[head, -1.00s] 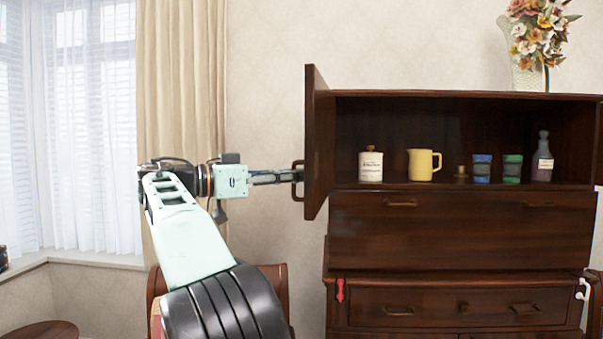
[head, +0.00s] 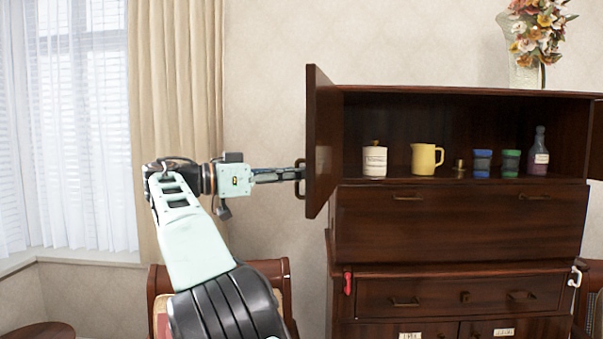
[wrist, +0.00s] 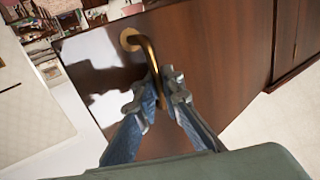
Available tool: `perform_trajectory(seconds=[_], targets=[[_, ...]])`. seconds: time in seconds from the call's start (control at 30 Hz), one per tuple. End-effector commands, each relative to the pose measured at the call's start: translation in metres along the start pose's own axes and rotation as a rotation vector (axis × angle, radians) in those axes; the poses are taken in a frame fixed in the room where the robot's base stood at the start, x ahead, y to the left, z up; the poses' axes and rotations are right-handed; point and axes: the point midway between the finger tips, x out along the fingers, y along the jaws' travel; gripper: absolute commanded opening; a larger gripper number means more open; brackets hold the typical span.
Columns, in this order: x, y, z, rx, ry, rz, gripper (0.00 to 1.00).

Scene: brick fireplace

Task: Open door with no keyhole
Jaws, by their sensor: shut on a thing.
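The dark wood left door (head: 323,140) of the upper cabinet stands swung out from the open compartment. Its outer face (wrist: 215,65) fills much of the wrist view, and no keyhole shows on the part I can see. A curved brass handle (wrist: 146,48) is fixed to that face. My gripper (wrist: 160,86) is shut on the handle, with its two fingers on either side of the bar. In the head view my gripper (head: 297,174) reaches the door from the left, and the handle (head: 300,188) shows at its tips.
The open compartment holds a white jar (head: 375,161), a yellow jug (head: 425,159), cups and a bottle (head: 538,153). A second door (head: 597,140) stands at the right edge. A chair (head: 272,275) is below my arm. Wall and curtain (head: 175,80) lie to the left.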

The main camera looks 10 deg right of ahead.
Motion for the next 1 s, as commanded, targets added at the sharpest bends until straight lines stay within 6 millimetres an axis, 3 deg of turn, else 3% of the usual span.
perform_trajectory(seconds=[0.57, 0.6, 0.67, 1.0], targets=[[-0.0037, -0.0008, 0.0047, -0.006, -0.008, 0.001, 0.0], [-0.0036, -0.0009, 0.0048, -0.006, -0.008, 0.001, 0.1], [-0.0034, -0.001, 0.0043, -0.005, -0.007, 0.0, 0.14], [-0.0061, -0.0011, 0.0013, -0.001, -0.002, -0.001, 0.14]])
